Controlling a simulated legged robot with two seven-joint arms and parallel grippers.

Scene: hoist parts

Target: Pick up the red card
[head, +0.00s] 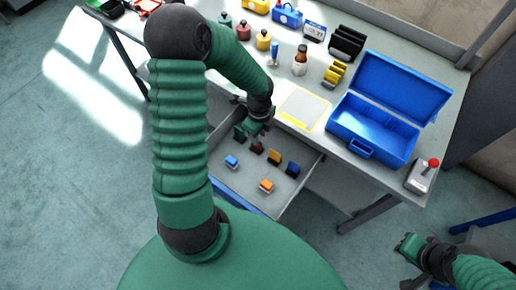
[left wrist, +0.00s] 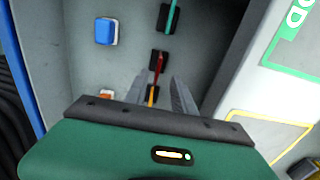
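The red card (left wrist: 160,63) stands upright in a small black holder in the open grey drawer (head: 222,178). In the head view it is the dark red piece (head: 257,148) just below my left gripper (head: 251,126). In the left wrist view the two grey fingers of my left gripper (left wrist: 166,88) are apart, with the red card just beyond and between their tips. Nothing is visibly held. An orange card (left wrist: 152,95) shows between the fingers, nearer the palm. My right gripper (head: 408,262) is at the lower right, away from the table; its fingers are unclear.
A teal card (left wrist: 171,17) and a blue block (left wrist: 105,31) are also in the drawer, with a dark blue card (head: 293,168) and an orange block (head: 266,186). An open blue toolbox (head: 372,133) and several bottles stand on the table above.

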